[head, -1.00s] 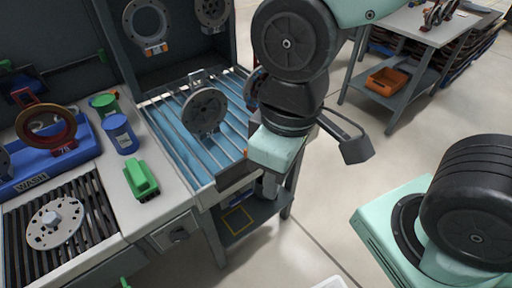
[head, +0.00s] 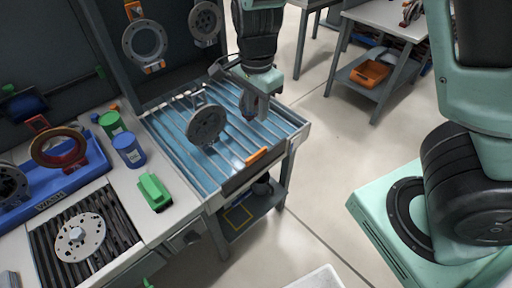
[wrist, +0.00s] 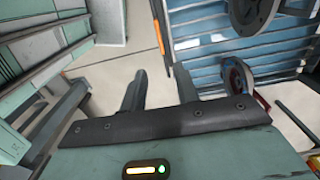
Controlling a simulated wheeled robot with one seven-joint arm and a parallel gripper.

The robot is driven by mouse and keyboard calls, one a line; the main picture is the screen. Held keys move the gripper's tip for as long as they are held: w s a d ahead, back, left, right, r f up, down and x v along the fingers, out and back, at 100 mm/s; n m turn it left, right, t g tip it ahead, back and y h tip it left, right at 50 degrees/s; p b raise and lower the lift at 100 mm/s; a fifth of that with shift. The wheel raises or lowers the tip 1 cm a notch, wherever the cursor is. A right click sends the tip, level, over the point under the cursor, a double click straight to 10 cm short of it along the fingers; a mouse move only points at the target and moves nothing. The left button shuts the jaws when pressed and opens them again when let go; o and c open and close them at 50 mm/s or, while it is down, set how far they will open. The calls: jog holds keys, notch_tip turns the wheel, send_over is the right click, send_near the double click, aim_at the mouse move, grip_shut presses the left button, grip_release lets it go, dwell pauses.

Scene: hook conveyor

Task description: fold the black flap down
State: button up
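The black flap (head: 245,172) appears to be the dark panel along the front right edge of the slatted blue rack, with an orange strip (head: 258,154) at its top edge. I cannot tell its exact angle. In the wrist view a thin dark edge with the orange strip (wrist: 158,36) lies beyond the fingers, beside the blue slats. My gripper (head: 254,108) hangs over the far right part of the rack, apart from the flap. In the wrist view its two fingers (wrist: 160,88) are spread with nothing between them.
A grey disc (head: 207,126) hangs over the slatted rack (head: 165,140). A red and blue disc (wrist: 236,76) is close to the right finger in the wrist view. A green block (head: 155,191) and a blue cup (head: 129,151) stand on the left counter. Floor right of the rack is clear.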

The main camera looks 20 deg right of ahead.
aim_at(256, 153)
notch_tip(256, 153, down, 17)
jog(key=shift+r+b, duration=0.1)
jog(key=shift+b, duration=1.1)
grip_shut()
